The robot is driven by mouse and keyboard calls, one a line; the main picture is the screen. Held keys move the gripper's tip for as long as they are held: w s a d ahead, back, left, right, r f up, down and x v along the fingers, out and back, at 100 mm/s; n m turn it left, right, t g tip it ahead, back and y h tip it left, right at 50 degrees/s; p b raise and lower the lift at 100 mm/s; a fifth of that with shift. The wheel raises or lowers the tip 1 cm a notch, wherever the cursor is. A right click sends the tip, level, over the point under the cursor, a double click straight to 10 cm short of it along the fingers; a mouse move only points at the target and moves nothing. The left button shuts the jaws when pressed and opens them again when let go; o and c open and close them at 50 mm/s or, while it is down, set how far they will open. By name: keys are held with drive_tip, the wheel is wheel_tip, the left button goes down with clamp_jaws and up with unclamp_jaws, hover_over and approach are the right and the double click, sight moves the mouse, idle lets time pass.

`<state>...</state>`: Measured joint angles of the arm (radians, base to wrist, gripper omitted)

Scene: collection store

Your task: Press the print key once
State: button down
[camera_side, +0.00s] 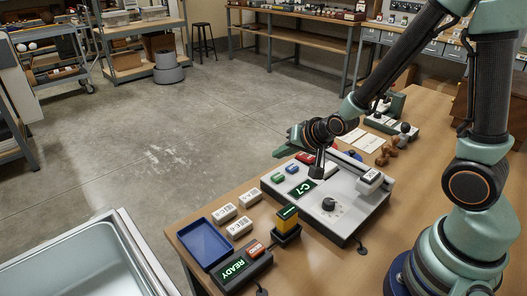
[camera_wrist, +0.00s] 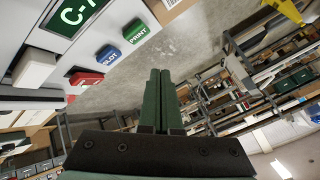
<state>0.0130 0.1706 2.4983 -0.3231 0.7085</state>
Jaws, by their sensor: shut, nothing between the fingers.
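The green print key (camera_wrist: 137,33) is on the grey console (camera_side: 348,213), at the end of a row with a blue key (camera_wrist: 108,55) and a red key (camera_wrist: 86,81). In the side view the print key (camera_side: 278,177) is at the console's left edge. My gripper (camera_side: 279,153) is shut and empty, its fingers pointing left above the red end of the row. In the wrist view the dark green fingers (camera_wrist: 160,72) are together, apart from the print key, which is up and to the left of them.
A green C-7 display (camera_side: 302,189) and a black knob (camera_side: 328,204) are on the console. Open floor lies beyond the table edge.

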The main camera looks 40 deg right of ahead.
sight(280, 179)
drive_tip(key=shift+f, duration=2.1)
drive_tip(key=shift+f, duration=0.1)
idle(0.4)
drive_tip(key=shift+a+f, duration=0.1)
drive_tip(key=shift+f, duration=0.2)
